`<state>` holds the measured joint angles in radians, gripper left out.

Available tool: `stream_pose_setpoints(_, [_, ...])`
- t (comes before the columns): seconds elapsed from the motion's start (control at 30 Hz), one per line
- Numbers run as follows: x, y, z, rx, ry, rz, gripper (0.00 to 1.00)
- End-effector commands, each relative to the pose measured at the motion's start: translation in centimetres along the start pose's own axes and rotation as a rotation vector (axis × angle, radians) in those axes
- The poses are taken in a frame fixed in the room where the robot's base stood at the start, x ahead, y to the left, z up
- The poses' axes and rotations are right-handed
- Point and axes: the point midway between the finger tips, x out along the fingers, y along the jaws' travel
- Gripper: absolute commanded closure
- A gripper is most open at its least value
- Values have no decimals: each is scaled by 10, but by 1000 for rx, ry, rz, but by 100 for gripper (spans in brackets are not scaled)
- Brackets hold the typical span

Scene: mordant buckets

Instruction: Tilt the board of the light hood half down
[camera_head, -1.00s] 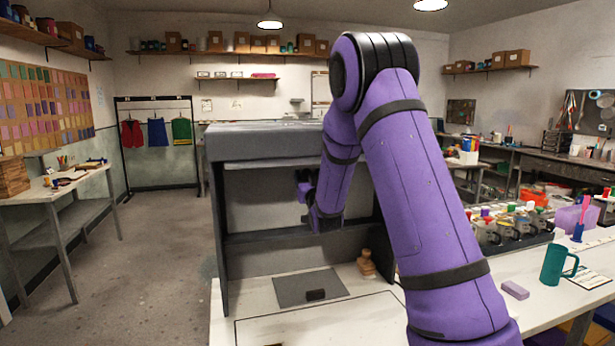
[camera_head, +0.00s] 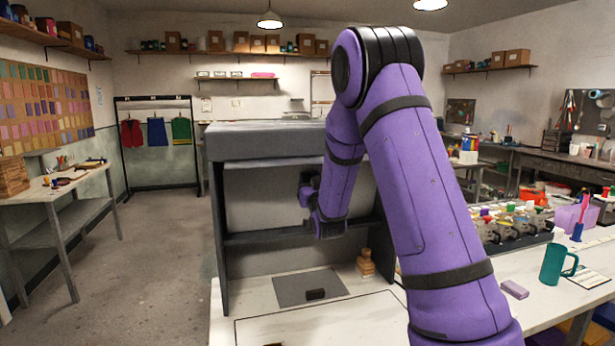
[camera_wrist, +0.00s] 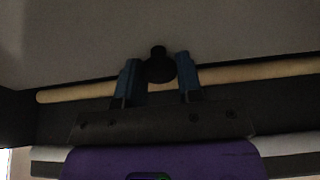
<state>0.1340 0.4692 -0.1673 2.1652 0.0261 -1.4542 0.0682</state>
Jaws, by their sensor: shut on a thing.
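The light hood (camera_head: 265,142) is a dark grey open-fronted box standing on the white bench. A pale grey panel (camera_head: 262,195), seemingly its board, shows inside. In the wrist view a broad pale surface (camera_wrist: 70,40) fills the top, with a light wooden strip (camera_wrist: 75,93) along its lower edge. A black knob (camera_wrist: 158,68) stands out there between the two blue fingers. My gripper (camera_wrist: 158,62) is shut on this knob. In the head view my wrist reaches into the hood, and my fingertips cannot be made out. The board's exact tilt is hard to tell.
Under the hood lie a grey mat (camera_head: 285,290) with a small black block (camera_head: 315,295) and a brown wooden figure-like object (camera_head: 366,263). To the right on the bench are a teal mug (camera_head: 556,264) and a lilac block (camera_head: 515,289). Floor at left is clear.

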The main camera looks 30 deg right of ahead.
Motion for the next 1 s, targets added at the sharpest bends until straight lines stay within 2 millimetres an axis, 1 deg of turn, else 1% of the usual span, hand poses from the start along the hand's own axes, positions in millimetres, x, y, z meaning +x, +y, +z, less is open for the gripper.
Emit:
stream_pose_setpoints(0.03, [-9, 0, 3, 0, -10, 0, 100])
stream_pose_setpoints(0.1, [-15, 0, 3, 0, -9, 0, 100])
stream_pose_setpoints(0.2, [-18, 0, 3, 0, -10, 0, 100])
stream_pose_setpoints(0.4, [-18, 0, 4, 0, -11, 0, 100])
stream_pose_setpoints(0.43, [-18, 0, 4, 0, -11, 0, 64])
stream_pose_setpoints(0.47, [-18, 0, 4, 0, -11, 0, 57])
stream_pose_setpoints(0.5, [-18, 0, 4, 0, -11, 0, 48])
stream_pose_setpoints(0.53, [-18, 0, 4, 0, -10, 0, 43])
stream_pose_setpoints(0.83, [-18, 0, 2, 0, -7, 0, 43])
stream_pose_setpoints(0.93, [-25, 0, 2, 0, -8, 0, 43])
stream_pose_setpoints(1.0, [-33, 0, 2, 0, -7, 0, 43])
